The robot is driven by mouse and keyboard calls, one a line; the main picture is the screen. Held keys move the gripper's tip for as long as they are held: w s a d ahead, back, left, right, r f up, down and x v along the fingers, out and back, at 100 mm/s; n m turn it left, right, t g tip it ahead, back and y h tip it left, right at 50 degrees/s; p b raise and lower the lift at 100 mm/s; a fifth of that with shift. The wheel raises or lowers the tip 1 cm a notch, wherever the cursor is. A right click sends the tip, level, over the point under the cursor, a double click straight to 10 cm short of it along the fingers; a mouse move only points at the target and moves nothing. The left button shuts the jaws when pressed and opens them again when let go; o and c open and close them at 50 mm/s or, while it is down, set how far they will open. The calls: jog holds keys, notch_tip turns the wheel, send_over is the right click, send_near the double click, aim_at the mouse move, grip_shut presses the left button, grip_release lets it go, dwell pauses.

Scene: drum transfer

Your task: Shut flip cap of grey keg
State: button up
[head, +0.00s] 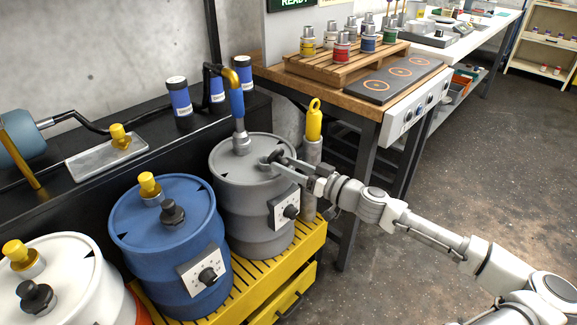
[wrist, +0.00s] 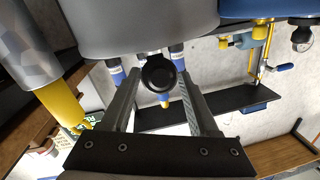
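The grey keg (head: 232,190) stands at the right end of the yellow slatted pallet in the head view, its top facing up. Its dark flip cap (head: 270,157) is at the right of the keg top, partly hidden by my gripper (head: 283,165). In the wrist view the flip cap (wrist: 158,73) shows as a dark round disc facing the camera, in front of the grey keg (wrist: 140,28). The fingers of my gripper (wrist: 160,85) are apart, and the disc appears in the gap near their tips. I cannot tell whether they touch it.
A blue-handled fitting (head: 238,110) stands in the keg top, left of my gripper. A blue keg (head: 165,245) and a white keg (head: 75,290) stand to the left. A yellow-topped grey cylinder (head: 312,150) stands close behind my gripper. A workbench (head: 375,110) is at the right.

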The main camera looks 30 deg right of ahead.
grip_shut()
jog(key=shift+r+p, duration=0.15)
jog(key=shift+p, duration=0.2)
